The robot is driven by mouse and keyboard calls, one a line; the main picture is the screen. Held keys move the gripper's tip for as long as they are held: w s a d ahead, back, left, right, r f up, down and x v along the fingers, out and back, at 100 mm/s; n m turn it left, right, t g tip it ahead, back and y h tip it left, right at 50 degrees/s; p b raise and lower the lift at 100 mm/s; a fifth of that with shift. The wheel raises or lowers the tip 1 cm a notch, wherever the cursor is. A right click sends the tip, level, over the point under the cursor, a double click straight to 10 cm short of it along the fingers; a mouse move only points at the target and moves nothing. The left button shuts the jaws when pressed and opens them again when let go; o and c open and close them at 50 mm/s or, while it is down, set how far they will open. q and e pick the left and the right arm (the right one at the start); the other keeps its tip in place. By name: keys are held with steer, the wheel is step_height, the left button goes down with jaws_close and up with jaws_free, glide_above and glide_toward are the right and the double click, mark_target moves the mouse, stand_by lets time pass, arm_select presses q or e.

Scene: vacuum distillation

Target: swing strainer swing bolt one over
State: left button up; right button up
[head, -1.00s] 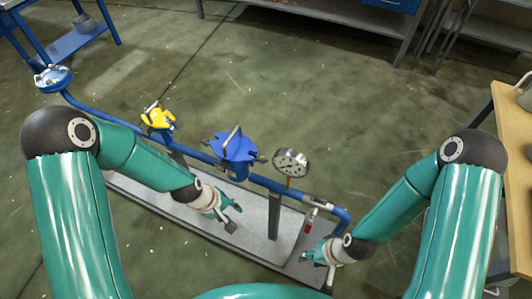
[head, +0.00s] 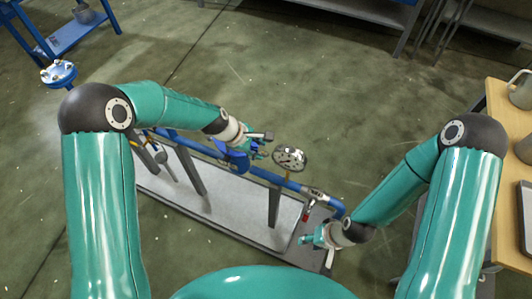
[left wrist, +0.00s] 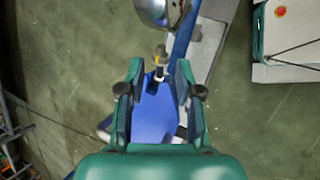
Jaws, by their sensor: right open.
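The blue strainer (head: 236,161) sits on the blue pipe in the head view, partly covered by my left gripper (head: 265,145). In the left wrist view, its blue top (left wrist: 155,115) lies below and between the fingers of my left gripper (left wrist: 159,70). A swing bolt (left wrist: 160,60) with a brass-coloured end stands at the strainer's edge, in the gap between the fingertips. The fingers are apart, one on each side of it; no contact is clear. My right gripper (head: 318,238) is open and empty near the right end of the pipe stand.
A round gauge (head: 289,158) stands on the pipe just right of my left gripper. A red-handled valve (head: 306,211) is near my right gripper. A wooden table (head: 498,200) is at the right edge.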

mark_target(266, 154)
arm_select(q)
steer(key=x, duration=0.6)
steer(key=shift+d+f, duration=0.15)
steer(key=shift+f, duration=0.25)
steer(key=shift+w, duration=0.1)
jaws_close()
